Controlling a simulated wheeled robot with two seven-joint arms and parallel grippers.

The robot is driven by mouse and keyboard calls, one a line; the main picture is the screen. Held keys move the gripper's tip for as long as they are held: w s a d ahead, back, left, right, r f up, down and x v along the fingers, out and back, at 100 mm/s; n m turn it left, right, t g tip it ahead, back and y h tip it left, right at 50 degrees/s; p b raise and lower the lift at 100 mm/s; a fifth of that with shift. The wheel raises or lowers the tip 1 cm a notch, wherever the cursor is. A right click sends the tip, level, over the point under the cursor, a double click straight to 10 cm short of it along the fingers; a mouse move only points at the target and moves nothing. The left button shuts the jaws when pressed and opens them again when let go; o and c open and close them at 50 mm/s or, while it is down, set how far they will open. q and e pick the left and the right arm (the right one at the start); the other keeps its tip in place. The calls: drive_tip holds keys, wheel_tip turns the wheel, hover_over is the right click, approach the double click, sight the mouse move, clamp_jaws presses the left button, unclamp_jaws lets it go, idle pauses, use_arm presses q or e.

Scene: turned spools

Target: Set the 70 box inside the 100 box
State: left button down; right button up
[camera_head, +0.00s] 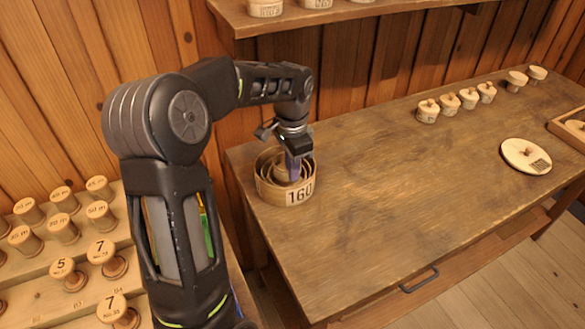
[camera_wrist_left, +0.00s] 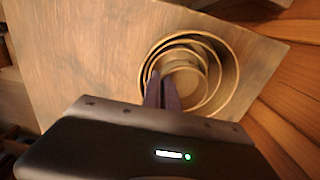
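The smallest, innermost box, seemingly the 70 box (camera_wrist_left: 187,78), is within these rings. My left gripper (camera_head: 293,166) points down into the nest. Its fingers (camera_wrist_left: 163,88) are close together on the innermost box's wall. My right gripper is out of view.
The table (camera_head: 390,200) is clear in the middle. Several small knobbed lidded boxes (camera_head: 468,98) line its back edge. A round lid (camera_head: 526,156) and a tray (camera_head: 568,128) lie at the right. A shelf (camera_head: 330,14) hangs above; turned spools (camera_head: 64,229) stand at the left.

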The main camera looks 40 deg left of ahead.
use_arm(q)
drive_tip(key=shift+f, duration=0.55)
idle(0.4)
drive_tip(key=c, duration=1.6)
unclamp_jaws()
drive_tip(key=shift+o, duration=0.5)
drive_tip(key=o, duration=0.3)
drive_tip(key=shift+r, duration=0.1)
drive_tip(key=shift+r+p, duration=0.45)
drive_tip(key=shift+r, duration=0.2)
drive_tip(key=shift+r, duration=0.1)
drive_tip(key=shift+r+p, duration=2.7)
drive_tip(key=shift+r, duration=0.7)
